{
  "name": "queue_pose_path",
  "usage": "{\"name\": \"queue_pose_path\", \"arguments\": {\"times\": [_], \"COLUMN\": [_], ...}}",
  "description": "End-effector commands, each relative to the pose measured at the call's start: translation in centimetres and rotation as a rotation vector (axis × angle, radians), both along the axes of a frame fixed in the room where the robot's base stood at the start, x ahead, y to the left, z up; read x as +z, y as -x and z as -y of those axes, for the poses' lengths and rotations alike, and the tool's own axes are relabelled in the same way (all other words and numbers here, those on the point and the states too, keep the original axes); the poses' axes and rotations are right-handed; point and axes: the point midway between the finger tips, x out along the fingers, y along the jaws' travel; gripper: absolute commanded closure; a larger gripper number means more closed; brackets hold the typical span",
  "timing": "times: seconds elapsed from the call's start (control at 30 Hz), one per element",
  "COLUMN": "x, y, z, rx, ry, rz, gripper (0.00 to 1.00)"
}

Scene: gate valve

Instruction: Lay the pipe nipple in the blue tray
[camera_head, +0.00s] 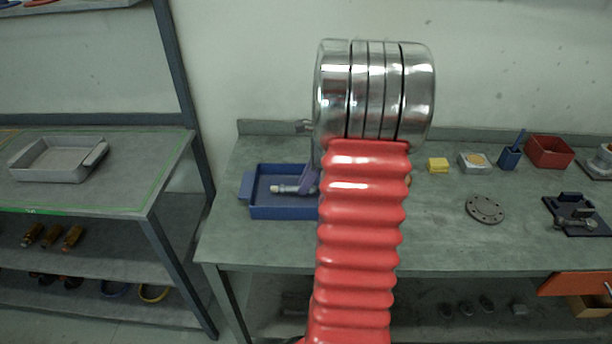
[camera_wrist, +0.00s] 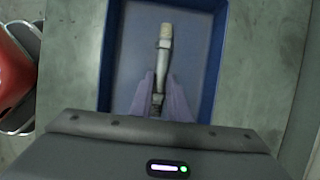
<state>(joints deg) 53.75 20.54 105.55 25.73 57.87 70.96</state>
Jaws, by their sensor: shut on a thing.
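The pipe nipple is a pale, narrow metal piece (camera_head: 283,189) that shows over the blue tray (camera_head: 275,212) on the bench. My gripper (camera_head: 309,183) has purple fingers and is shut on the nipple's near end. In the wrist view the nipple (camera_wrist: 165,42) points away from my gripper (camera_wrist: 158,82), inside the outline of the tray (camera_wrist: 218,50). I cannot tell whether the nipple touches the tray floor. My red arm hides the tray's right end in the head view.
A grey tray (camera_head: 62,163) sits on the left shelf table. To the right on the bench stand a yellow block (camera_head: 437,164), a round flange (camera_head: 485,209), a blue holder (camera_head: 509,158) and a red bin (camera_head: 549,151). The bench between the flange and my arm is clear.

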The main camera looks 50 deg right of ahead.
Motion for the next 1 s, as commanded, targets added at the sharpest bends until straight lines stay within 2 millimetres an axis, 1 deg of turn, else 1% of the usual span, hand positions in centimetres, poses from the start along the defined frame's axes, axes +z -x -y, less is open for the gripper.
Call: {"name": "queue_pose_path", "arguments": {"times": [0.13,0.4,0.43,0.7,1.0], "x": [-0.42,-0.46,-0.46,-0.46,-0.39], "y": [-0.04,-0.06,-0.06,-0.06,-0.03], "z": [0.0,-0.02,-0.02,-0.04,-0.02], "rx": [0.0,0.001,0.001,0.002,0.002], "ry": [0.001,0.001,0.001,0.001,0.001], "rz": [0.001,0.001,0.001,0.0,0.0], "gripper": [1.0,1.0,0.82,0.63,0.62]}}
